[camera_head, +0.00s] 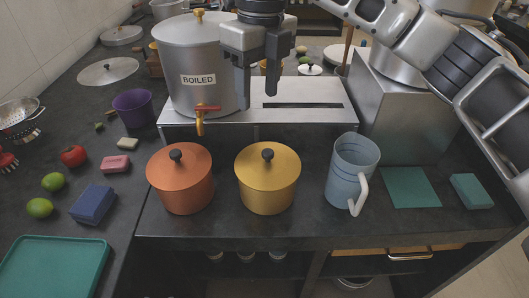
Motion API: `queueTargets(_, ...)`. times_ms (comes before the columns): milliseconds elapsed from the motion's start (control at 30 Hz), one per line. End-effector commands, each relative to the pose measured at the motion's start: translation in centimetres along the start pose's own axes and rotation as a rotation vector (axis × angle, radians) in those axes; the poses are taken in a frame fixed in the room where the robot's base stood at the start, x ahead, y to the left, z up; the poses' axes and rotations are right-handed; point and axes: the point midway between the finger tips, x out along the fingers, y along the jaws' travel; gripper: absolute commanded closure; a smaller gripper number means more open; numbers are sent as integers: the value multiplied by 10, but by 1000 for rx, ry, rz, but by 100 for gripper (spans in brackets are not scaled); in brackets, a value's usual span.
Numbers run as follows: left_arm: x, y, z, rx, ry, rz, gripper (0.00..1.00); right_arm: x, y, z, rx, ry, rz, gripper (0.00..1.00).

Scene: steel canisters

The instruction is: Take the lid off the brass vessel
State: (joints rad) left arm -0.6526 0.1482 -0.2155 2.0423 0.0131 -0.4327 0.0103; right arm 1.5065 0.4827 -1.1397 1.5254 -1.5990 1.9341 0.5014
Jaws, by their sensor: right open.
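The brass vessel (267,200) is a yellow pot standing on the dark counter in the middle. Its yellow lid (255,166) with a black knob (267,154) sits on top of it. My right gripper (258,92) is open and empty, fingers pointing down, in front of the large steel canister. In the picture it is above and beyond the brass vessel, apart from the lid. My left gripper does not show.
A copper pot with a lid (180,188) stands left of the brass vessel, a blue measuring jug (351,172) to its right. Behind are a steel stand (290,122) and the canister labelled BOILED (187,60) with a red-handled tap (203,112).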

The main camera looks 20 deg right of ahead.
Motion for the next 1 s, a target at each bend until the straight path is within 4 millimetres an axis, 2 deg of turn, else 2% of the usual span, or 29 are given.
queueTargets(67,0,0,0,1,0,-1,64,-6,-10,-2,23,6,-47,52)
queueTargets(167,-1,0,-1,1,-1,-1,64,1,-14,-3,32,11,-65,52)
queueTargets(500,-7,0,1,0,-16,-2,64,71,-18,-5,28,12,-60,52)
queueTargets(600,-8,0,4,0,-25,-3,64,86,-18,-4,28,9,-59,52)
queueTargets(767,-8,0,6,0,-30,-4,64,96,-19,-4,27,7,-61,52)
queueTargets(867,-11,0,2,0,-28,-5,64,104,-20,-6,28,9,-59,52)
queueTargets(1000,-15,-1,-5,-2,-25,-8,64,124,-25,-9,28,11,-58,52)
